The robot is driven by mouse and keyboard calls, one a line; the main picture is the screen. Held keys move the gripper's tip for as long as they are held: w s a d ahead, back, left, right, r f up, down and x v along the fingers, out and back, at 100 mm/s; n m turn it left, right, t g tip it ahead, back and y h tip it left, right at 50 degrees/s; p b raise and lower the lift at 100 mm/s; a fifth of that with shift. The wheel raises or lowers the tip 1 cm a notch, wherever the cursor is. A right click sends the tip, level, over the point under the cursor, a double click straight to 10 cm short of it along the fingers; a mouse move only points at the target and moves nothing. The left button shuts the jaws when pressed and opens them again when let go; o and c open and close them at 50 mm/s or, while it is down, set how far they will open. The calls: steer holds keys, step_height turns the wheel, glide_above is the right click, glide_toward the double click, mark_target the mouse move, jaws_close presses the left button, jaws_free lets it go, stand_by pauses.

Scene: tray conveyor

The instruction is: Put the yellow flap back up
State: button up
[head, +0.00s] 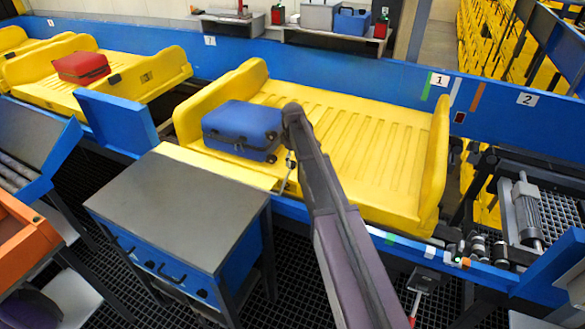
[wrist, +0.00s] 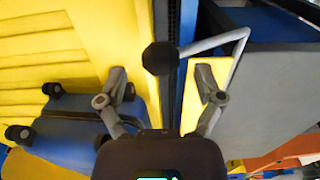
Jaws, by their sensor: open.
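The yellow flap (head: 215,166) appears as a flat strip lying folded outward along the near left edge of the middle yellow tray (head: 395,150). In the wrist view a yellow piece (wrist: 201,72), which looks like this flap, shows beside my right finger. My gripper (wrist: 162,85) is open, fingers spread. A black ball knob (wrist: 160,58) on a bent grey rod (wrist: 218,40) shows between and just beyond the fingertips; contact cannot be told. In the head view my arm's end hides part of the tray's near edge.
A blue suitcase (head: 243,128) lies on the tray, close left of my arm, and also shows in the wrist view (wrist: 75,125). A grey-topped blue cabinet (head: 180,195) stands in front of the flap. A red suitcase (head: 81,67) rests on the tray to the left.

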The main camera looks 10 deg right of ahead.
steer(key=shift+a+f+b, duration=0.1)
steer(key=shift+f+b, duration=0.7)
steer(key=shift+f, duration=0.25)
steer(key=shift+s, duration=0.1)
jaws_close()
